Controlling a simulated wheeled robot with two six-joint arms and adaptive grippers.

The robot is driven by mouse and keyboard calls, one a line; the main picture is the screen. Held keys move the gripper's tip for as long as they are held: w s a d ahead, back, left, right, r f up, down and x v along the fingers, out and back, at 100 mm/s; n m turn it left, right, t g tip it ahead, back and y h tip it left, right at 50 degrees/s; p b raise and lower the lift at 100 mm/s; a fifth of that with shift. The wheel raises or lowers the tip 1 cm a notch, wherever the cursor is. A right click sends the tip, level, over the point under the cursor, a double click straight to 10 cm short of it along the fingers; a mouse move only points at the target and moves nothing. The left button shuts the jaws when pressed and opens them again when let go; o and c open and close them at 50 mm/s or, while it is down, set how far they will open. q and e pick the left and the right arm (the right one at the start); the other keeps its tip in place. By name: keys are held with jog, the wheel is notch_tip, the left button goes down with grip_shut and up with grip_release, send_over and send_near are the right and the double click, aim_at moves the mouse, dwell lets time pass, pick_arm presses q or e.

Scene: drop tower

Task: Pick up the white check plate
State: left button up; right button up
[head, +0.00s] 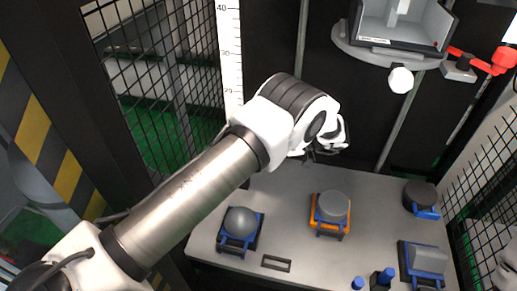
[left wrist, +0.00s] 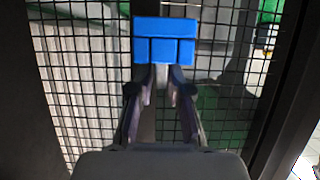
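I cannot make out a white check plate for certain in either view. My left gripper (head: 325,150) is above the back of the grey table in the head view, partly hidden by its own wrist. In the left wrist view, its dark fingers (left wrist: 162,80) point at a blue block-like shape (left wrist: 165,40) at their tips. I cannot tell whether they hold it or whether it is part of the fingertips. My right gripper is not clearly in view.
The grey table (head: 290,215) bears a ball (head: 240,220), a disc (head: 333,206) in an orange cradle, a dark disc (head: 420,193) and a grey block (head: 428,260). Blue-topped pieces (head: 384,276) stand at the front. Mesh (head: 160,90) bounds the left; a carriage (head: 400,30) hangs above.

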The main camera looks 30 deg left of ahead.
pick_arm(q)
grip_shut()
jog(key=shift+r, duration=0.5)
notch_tip(320, 180, up, 2)
jog(key=shift+r, duration=0.1)
jog(key=s+d+r+p, duration=0.1)
jog(key=s+d+p, duration=0.3)
jog(key=p, duration=1)
jog(key=s+d+p, duration=0.4)
jog(key=s+p, duration=0.5)
jog(key=p, duration=0.5)
jog(key=shift+s+d+r+p, duration=0.2)
jog(key=shift+s+r+p, duration=0.1)
jog(key=shift+r, duration=0.1)
